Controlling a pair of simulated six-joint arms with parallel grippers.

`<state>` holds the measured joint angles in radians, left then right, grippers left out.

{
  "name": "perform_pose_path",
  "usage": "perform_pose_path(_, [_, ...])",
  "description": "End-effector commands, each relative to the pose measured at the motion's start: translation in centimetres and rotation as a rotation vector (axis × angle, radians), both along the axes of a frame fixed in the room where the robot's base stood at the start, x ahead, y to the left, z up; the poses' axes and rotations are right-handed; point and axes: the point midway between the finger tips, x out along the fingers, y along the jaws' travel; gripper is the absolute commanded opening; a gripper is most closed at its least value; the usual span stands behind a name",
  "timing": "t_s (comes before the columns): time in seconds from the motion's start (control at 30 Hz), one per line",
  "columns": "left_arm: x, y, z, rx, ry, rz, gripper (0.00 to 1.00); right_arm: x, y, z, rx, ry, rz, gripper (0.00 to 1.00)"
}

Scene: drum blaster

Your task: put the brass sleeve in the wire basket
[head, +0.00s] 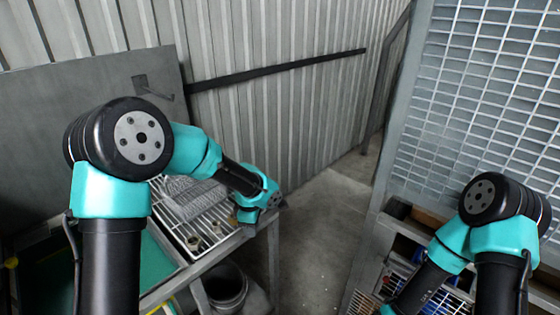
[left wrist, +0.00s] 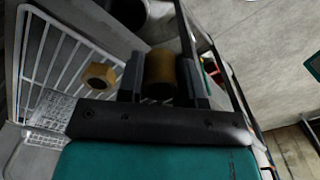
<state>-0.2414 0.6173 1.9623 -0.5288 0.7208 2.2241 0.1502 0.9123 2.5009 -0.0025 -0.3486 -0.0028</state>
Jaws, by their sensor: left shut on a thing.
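My left gripper (head: 262,203) is out over the right edge of the metal table in the head view. In the left wrist view (left wrist: 160,80) its two dark fingers are shut on a brass sleeve (left wrist: 160,70). The sleeve is hidden by the gripper in the head view. A fine wire mesh shape, which looks like the wire basket (head: 180,188), stands at the back of the table. Mesh that may be the same basket shows in the left wrist view (left wrist: 50,108). My right gripper is out of the head view.
A white wire rack (head: 168,219) lies on the table, with small ring-like pieces (head: 195,243) on it. A brass ring (left wrist: 98,75) shows in the left wrist view. A dark bucket (head: 226,288) stands below. Shelves with wire bins (head: 445,300) are at right; the floor between is clear.

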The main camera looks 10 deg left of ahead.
Motion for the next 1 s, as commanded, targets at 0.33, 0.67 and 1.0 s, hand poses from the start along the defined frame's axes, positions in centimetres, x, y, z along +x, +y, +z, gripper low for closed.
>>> perform_pose_path(0.33, [0.2, 0.4, 0.2, 0.0, -0.001, -0.187, 0.06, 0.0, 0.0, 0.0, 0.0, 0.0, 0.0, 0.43])
perform_pose_path(0.67, [0.4, 1.4, 0.6, 0.0, 0.0, -0.591, 0.06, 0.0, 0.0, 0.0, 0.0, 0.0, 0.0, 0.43])
perform_pose_path(1.0, [0.7, 2.3, 1.0, 0.0, -0.001, -1.013, 0.06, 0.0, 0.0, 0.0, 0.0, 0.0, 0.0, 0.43])
